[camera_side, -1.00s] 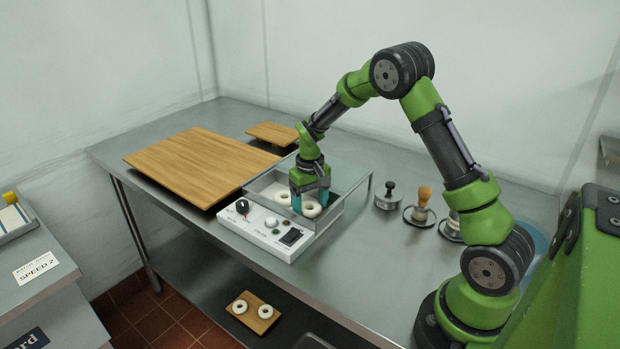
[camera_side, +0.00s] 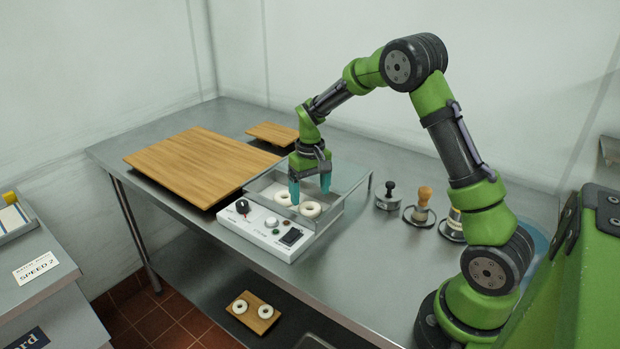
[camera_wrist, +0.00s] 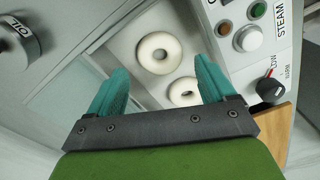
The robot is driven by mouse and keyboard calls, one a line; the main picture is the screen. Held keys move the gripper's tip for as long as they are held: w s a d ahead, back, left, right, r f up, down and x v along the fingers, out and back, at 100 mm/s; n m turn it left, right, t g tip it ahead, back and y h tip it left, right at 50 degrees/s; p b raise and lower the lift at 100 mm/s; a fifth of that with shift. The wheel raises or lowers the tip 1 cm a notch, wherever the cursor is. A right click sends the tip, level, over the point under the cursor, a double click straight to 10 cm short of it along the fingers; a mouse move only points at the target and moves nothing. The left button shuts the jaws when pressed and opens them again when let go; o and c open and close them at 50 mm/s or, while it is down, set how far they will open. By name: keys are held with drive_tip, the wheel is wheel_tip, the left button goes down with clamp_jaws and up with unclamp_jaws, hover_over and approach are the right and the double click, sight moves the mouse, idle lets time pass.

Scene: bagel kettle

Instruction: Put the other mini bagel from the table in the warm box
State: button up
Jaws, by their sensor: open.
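The warm box (camera_side: 262,184) is a metal box with a clear lid part and a white control panel on its front. Two pale mini bagels lie inside it. One bagel (camera_side: 311,210) is at the right and the other bagel (camera_side: 283,198) is to its left; they also show in the wrist view as a nearer, larger bagel (camera_wrist: 159,53) and a smaller bagel (camera_wrist: 184,92). My gripper (camera_side: 310,192) has teal fingers spread apart with nothing between them, just above the bagels. No mini bagel shows on the open tabletop.
A large wooden board (camera_side: 190,165) and a small one (camera_side: 272,133) lie left of and behind the box. A black-handled tool (camera_side: 389,197) and a wooden-handled tool (camera_side: 422,205) stand at its right. A small board (camera_side: 252,318) with two bagels sits on the lower shelf.

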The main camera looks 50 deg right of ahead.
wheel_tip(320, 180, up, 8)
drive_tip(key=f, duration=0.1)
drive_tip(key=s+a+r+t+y, duration=0.1)
drive_tip(key=s+a+r+t, duration=0.3)
drive_tip(key=s+a+r, duration=0.6)
drive_tip(key=s+a+t, duration=0.1)
drive_tip(key=s+a, duration=0.2)
drive_tip(key=s, duration=0.2)
drive_tip(key=s+a+r+t+y, duration=0.1)
drive_tip(key=s+a+t, duration=0.1)
drive_tip(key=s, duration=0.3)
drive_tip(key=shift+a+r+n, duration=0.2)
drive_tip(key=shift+a+n, duration=0.1)
drive_tip(key=shift+a, duration=0.1)
